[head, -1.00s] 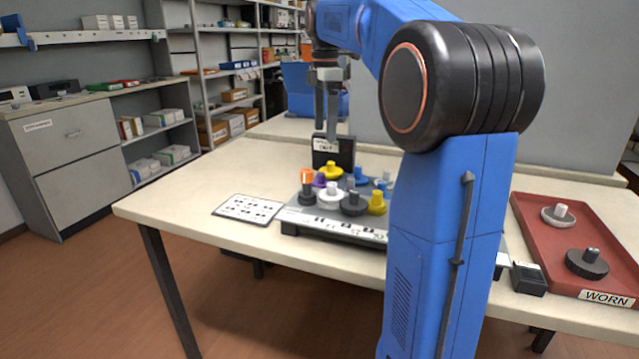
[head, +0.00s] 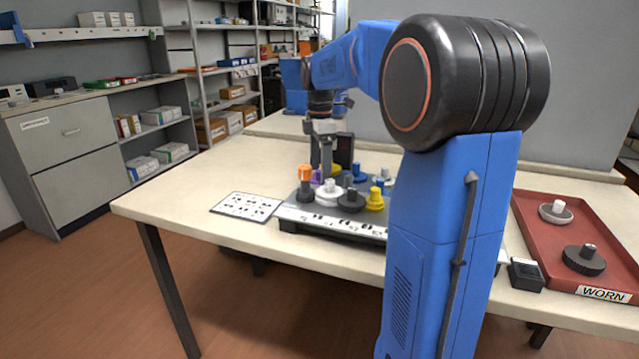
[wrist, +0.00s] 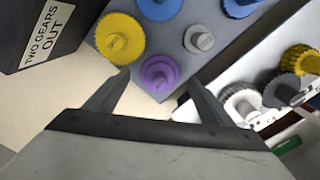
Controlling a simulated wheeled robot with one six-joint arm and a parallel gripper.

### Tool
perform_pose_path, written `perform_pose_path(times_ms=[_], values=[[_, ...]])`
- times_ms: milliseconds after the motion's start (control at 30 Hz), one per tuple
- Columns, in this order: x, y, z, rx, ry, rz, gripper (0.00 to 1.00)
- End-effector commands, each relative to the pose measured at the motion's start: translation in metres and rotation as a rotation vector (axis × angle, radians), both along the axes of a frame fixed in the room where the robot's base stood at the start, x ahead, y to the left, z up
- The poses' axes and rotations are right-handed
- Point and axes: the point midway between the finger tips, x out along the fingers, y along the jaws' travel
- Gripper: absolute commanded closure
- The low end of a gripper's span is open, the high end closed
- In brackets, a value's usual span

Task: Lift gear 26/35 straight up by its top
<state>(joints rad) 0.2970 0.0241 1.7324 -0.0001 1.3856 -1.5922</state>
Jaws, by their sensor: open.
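Several coloured gears with upright hubs stand on a grey board (head: 330,222) on the table. No gear's number is readable, so I cannot tell which is 26/35. My gripper (head: 322,168) points down over the back left of the board, open and empty. In the wrist view, a purple gear (wrist: 160,73) lies between and just beyond my open fingertips (wrist: 156,80). A yellow gear (wrist: 120,38) is up and left of it, and a grey gear (wrist: 200,40) up and right. In the head view, the fingers partly hide the purple gear (head: 316,178) and the yellow one behind.
A black box (wrist: 40,35) labelled "TWO GEARS OUT" stands close beside the yellow gear. White (head: 327,195), dark grey (head: 351,201) and yellow (head: 375,201) gears fill the front. A printed card (head: 246,206) lies left. A red tray (head: 540,240) marked "WORN" holds two gears at right.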

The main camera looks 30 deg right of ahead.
Motion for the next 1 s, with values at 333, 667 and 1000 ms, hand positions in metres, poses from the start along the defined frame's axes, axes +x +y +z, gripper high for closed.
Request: perform_pose_path(times_ms=[333, 667, 1000], values=[[0.000, 0.001, -0.025, 0.000, 0.000, 0.000, 0.24], [0.000, 0.001, -0.025, 0.000, 0.000, 0.000, 0.67], [0.000, 0.001, -0.021, -0.001, -0.002, 0.000, 0.69]])
